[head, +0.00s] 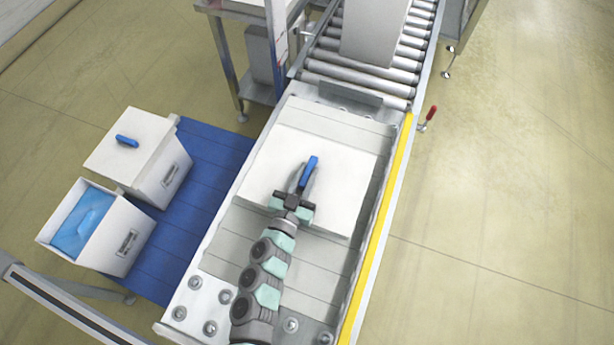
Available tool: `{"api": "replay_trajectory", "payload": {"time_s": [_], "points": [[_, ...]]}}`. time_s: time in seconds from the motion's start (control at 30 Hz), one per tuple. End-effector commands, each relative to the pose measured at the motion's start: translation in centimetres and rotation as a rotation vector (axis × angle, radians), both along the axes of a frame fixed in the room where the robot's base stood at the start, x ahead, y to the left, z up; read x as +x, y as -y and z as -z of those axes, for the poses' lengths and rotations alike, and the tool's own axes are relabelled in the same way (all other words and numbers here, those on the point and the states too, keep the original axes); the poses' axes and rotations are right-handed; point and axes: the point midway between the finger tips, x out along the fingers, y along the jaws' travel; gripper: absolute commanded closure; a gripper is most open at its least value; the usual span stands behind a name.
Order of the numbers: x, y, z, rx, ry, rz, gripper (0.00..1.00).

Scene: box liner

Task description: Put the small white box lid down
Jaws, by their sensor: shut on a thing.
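The small white box lid (335,185) is a flat white square with a blue handle (311,168) at its middle. It lies over the slatted conveyor bed, and its near right edge shows a thin side. My gripper (303,180) is shut on the blue handle, with my arm reaching up from the bottom of the picture. I cannot tell whether the lid touches the bed or hangs just above it. My gripper and wrist hide part of the lid's near side.
On the left, a lidded white box (165,180) with a blue handle stands beside an open white box (125,235) with a blue liner (83,222). Both are by the blue platform (205,165). A roller conveyor (365,78) carries a large pale box (373,30). A yellow rail (380,225) edges the bed.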

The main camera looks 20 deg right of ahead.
Motion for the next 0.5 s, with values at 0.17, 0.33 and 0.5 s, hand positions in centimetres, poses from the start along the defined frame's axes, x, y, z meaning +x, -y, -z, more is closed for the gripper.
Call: {"api": "replay_trajectory", "payload": {"time_s": [0.17,0.33,0.5], "points": [[0.01,0.05,1.60,-0.001,-0.001,0.000,1.00],[0.00,0.04,1.50,0.000,0.000,0.000,1.00],[0.01,0.05,1.98,0.000,0.000,0.000,1.00]]}}
